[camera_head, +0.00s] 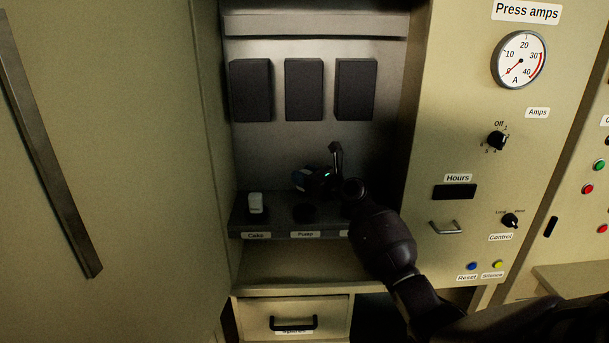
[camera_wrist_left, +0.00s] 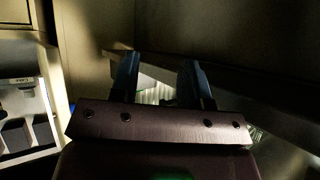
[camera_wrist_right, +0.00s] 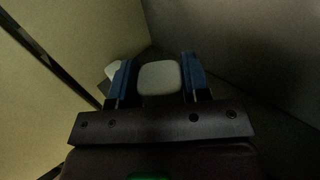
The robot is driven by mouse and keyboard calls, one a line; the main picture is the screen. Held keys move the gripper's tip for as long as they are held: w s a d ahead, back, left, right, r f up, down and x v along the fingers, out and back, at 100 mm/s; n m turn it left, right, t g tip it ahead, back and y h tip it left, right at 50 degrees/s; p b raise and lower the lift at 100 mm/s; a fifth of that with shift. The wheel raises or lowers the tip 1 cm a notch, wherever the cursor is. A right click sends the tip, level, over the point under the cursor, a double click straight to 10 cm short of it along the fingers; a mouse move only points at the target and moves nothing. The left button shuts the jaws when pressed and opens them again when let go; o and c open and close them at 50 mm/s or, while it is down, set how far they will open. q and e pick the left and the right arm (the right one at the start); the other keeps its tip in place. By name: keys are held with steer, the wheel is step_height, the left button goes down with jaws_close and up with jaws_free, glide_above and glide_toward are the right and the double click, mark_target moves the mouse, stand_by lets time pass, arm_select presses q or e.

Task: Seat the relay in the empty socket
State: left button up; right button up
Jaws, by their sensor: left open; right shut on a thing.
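In the right wrist view my right gripper (camera_wrist_right: 158,84) is shut on the relay (camera_wrist_right: 158,77), a pale block with rounded corners. In the head view this gripper (camera_head: 302,179) is above the shelf, behind and above the round dark socket (camera_head: 303,212) over the label "Pump"; the held relay cannot be made out there. The relay and the socket look apart. My left gripper (camera_wrist_left: 160,82) is open with nothing between its fingers in the left wrist view, and is outside the head view.
A white relay (camera_head: 256,203) stands upright over the "Cake" label, left of the socket. My right arm hides the shelf's right end. Several dark boxes (camera_head: 304,90) line the cabinet's back wall. Side walls bound the recess; a drawer (camera_head: 295,318) is below.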

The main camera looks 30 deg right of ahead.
steer(key=shift+f+b, duration=2.05)
steer(key=shift+f, duration=0.05)
steer(key=shift+f+b, duration=0.85)
steer(key=shift+b, duration=0.05)
arm_select(q)
steer(key=f, duration=0.2)
steer(key=w+f, duration=0.1)
steer(key=f, duration=0.1)
steer(key=shift+w+f, duration=0.1)
steer(key=shift+w, duration=0.1)
steer(key=shift+d+r+t, duration=0.1)
steer(key=shift+r+t, duration=0.2)
arm_select(e)
steer(key=shift+r, duration=0.1)
arm_select(q)
steer(key=shift+r+p, duration=0.5)
steer(key=shift+p, duration=0.2)
steer(key=shift+f+b, duration=0.4)
arm_select(e)
steer(key=shift+f, duration=0.65)
steer(key=o, duration=0.7)
steer(key=shift+c, duration=0.2)
arm_select(q)
steer(key=shift+r, duration=0.1)
arm_select(e)
steer(key=shift+s, duration=0.1)
